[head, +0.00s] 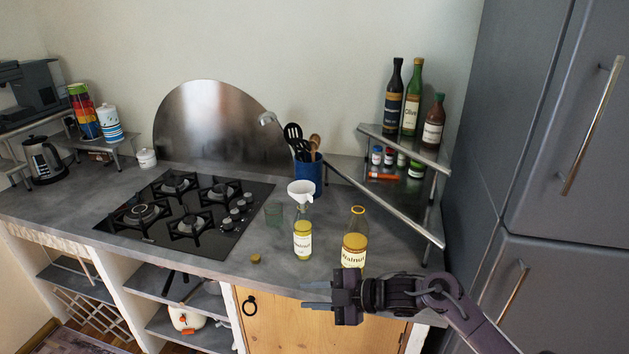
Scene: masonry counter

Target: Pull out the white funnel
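The white funnel (301,188) sits upright in the mouth of a clear glass bottle (303,240) with a pale label and yellow-green contents. Its cone is above the bottle and its spout goes down into the neck. My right gripper (312,295) is in front of the counter's front edge, below and nearer than the bottle. Its fingers point left, look parted, and hold nothing. It is apart from the funnel. My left gripper is out of view.
A second bottle (355,240) with amber contents stands just right of the funnel's bottle. A blue utensil holder (309,175) stands behind; the gas hob (150,232) is further left.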

